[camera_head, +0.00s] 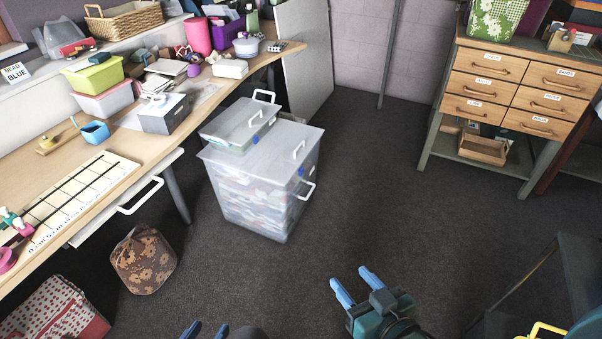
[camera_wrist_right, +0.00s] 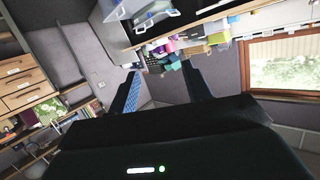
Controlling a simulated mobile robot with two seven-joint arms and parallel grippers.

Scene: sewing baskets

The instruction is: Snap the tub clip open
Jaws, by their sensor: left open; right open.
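A large translucent tub (camera_head: 250,208), full of colourful contents, stands on the floor beside the desk. Its grey lid (camera_head: 285,143) appears to be on, and a small blue clip (camera_head: 301,172) shows at its right edge. A smaller lidded tub (camera_head: 228,124) sits on top, with another blue part at its right side. I cannot tell whether the clips are fastened. My right gripper (camera_head: 356,284) is open and empty, in front of and right of the tub. My left gripper (camera_head: 206,331) is open at the bottom edge, mostly cut off. Both are apart from the tub.
A cluttered desk (camera_head: 146,146) runs along the left, with a pull-out white handle (camera_head: 141,197) below. A brown patterned bag (camera_head: 144,262) stands on the floor. A drawer cabinet (camera_head: 520,90) is at the back right. The carpet right of the tub is clear.

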